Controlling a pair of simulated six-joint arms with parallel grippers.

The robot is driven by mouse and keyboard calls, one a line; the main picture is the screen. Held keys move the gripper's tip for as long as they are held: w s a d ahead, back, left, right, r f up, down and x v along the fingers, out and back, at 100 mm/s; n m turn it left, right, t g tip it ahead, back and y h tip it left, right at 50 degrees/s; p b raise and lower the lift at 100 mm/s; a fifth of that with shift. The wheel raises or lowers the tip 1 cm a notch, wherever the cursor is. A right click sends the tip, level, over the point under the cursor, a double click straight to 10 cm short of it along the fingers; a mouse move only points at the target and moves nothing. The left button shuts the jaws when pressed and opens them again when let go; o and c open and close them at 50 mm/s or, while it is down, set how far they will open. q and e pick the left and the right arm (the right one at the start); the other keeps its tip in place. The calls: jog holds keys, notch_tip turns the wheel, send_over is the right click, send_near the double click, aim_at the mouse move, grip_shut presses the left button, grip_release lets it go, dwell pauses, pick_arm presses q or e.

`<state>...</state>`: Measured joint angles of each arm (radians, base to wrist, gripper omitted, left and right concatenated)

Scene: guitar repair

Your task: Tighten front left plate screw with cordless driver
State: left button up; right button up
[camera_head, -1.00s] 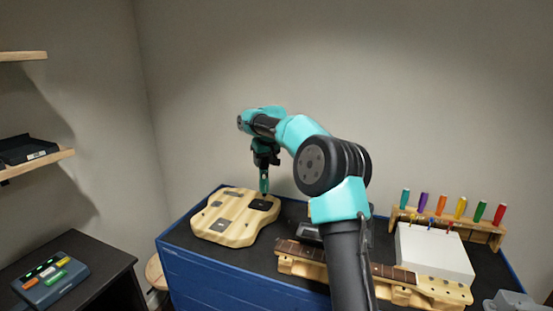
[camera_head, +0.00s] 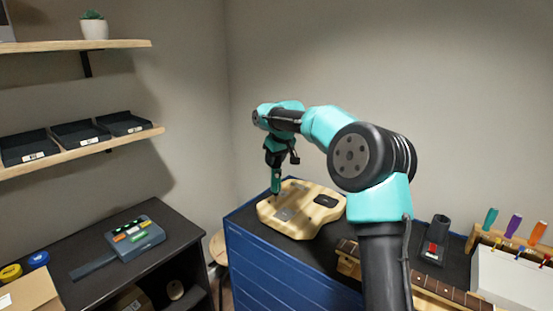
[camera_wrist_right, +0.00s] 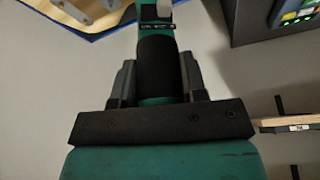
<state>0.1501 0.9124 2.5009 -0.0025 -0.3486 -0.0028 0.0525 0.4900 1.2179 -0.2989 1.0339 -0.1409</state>
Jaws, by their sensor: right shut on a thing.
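The pale wood guitar body (camera_head: 310,226) lies on the blue workbench, with a grey plate (camera_head: 285,213) near its front left and a dark plate (camera_head: 325,201) at right. My right gripper (camera_head: 276,158) is shut on the teal and black cordless driver (camera_head: 276,182), which points down at the left part of the body. Whether its tip touches is unclear. In the right wrist view, the gripper's fingers (camera_wrist_right: 158,88) flank the driver's black section (camera_wrist_right: 158,65), and the body (camera_wrist_right: 93,8) shows at top left. The screws are too small to make out. My left gripper is out of view.
A guitar neck (camera_head: 450,292) rests on a wooden support at front right, near a black stand (camera_head: 432,250) and a rack of coloured screwdrivers (camera_head: 538,232). A dark side table (camera_head: 120,285) stands left, below wall shelves (camera_head: 85,155).

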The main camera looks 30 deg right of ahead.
aim_at(275, 171)
jog(key=shift+f, duration=3.15)
dwell(0.6)
jog(key=shift+r, duration=0.45)
